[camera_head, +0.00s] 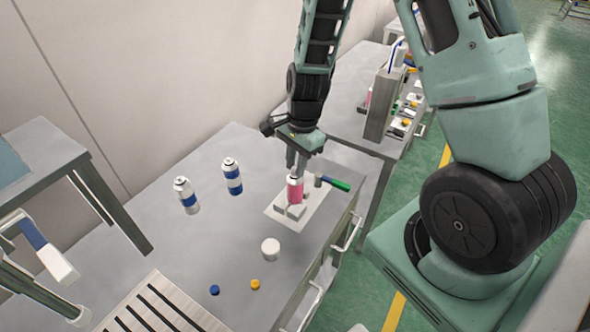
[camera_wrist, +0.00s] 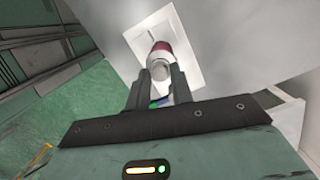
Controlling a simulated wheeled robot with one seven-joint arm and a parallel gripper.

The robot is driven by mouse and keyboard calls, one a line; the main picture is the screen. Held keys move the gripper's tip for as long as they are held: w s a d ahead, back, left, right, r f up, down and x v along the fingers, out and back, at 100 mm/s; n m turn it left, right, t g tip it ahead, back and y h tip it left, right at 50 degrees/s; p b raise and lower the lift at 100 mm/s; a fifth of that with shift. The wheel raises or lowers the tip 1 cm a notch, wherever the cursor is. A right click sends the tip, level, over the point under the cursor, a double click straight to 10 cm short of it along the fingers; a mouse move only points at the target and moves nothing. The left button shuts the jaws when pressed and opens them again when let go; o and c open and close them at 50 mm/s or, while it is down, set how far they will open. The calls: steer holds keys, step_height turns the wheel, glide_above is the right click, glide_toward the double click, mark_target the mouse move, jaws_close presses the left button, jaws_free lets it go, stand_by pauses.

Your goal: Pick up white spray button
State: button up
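My gripper (camera_head: 296,163) points down over a pink-red can (camera_head: 295,190) that stands upright on a light plate with grey blocks at its foot. In the wrist view the two fingers (camera_wrist: 162,76) are apart, with the can's pale rounded top (camera_wrist: 159,70) between or just beyond their tips. I cannot tell whether they touch it. A short white round piece (camera_head: 271,249) stands alone on the grey table, in front of the can and to its left; it may be the white spray button. A blue piece (camera_head: 214,290) and a yellow piece (camera_head: 255,284) lie nearer.
Two white-and-blue cans (camera_head: 186,196) (camera_head: 232,177) stand at the left back of the grey table (camera_head: 150,235). A green-handled tool (camera_head: 335,184) lies right of the pink can. A slotted board (camera_head: 158,305) is at the front. The table between is clear.

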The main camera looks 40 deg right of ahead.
jaws_close()
step_height(320, 180, up, 10)
steer(key=b, duration=0.1)
steer(key=shift+b, duration=0.35)
steer(key=shift+r, duration=0.1)
stand_by(0.7)
steer(key=shift+r+p, duration=2.2)
steer(key=shift+p, duration=0.1)
steer(key=shift+s+f, duration=0.1)
